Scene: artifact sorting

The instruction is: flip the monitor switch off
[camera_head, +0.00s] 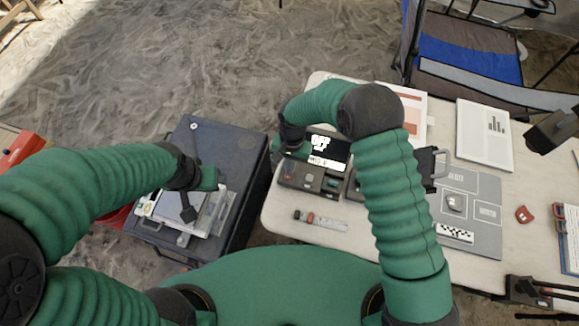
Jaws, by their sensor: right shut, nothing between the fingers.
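The monitor (328,152) stands on the white table. Its dark screen shows white lettering, too small to read surely, with a white strip below. A dark panel (309,177) with small buttons, one red, sits in front of it. I cannot make out which part is the switch. My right gripper (291,151) is at the monitor's left edge, shut and empty; its fingertips are small and partly hidden, and I cannot tell whether they touch the device. My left gripper (189,213) is over a light flat device on the black case; its jaw state is unclear.
A grey mat (478,237) and papers (484,135) lie right. A folding chair (465,50) stands behind.

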